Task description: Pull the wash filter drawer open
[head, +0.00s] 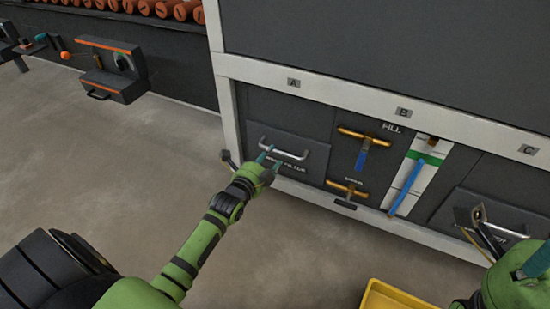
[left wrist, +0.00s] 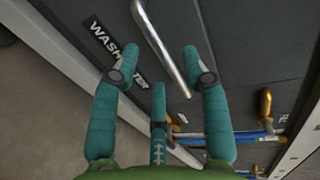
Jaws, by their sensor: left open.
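The wash filter drawer (head: 316,160) is a dark panel low in the left bay of the washer, with a silver bar handle (head: 298,155) across its front. It looks shut. My left gripper (head: 265,155) is at the left part of the handle, fingers open. In the left wrist view, the handle (left wrist: 160,40) runs between the teal fingertips of the gripper (left wrist: 160,52); I cannot see contact. The "WASH" label (left wrist: 102,36) is partly hidden by a finger. My right gripper (head: 538,262) is only partly in view at the lower right edge.
Another handled panel (head: 465,212) is at the right. A yellow bin (head: 385,296) is on the floor. Floor left of the washer is clear.

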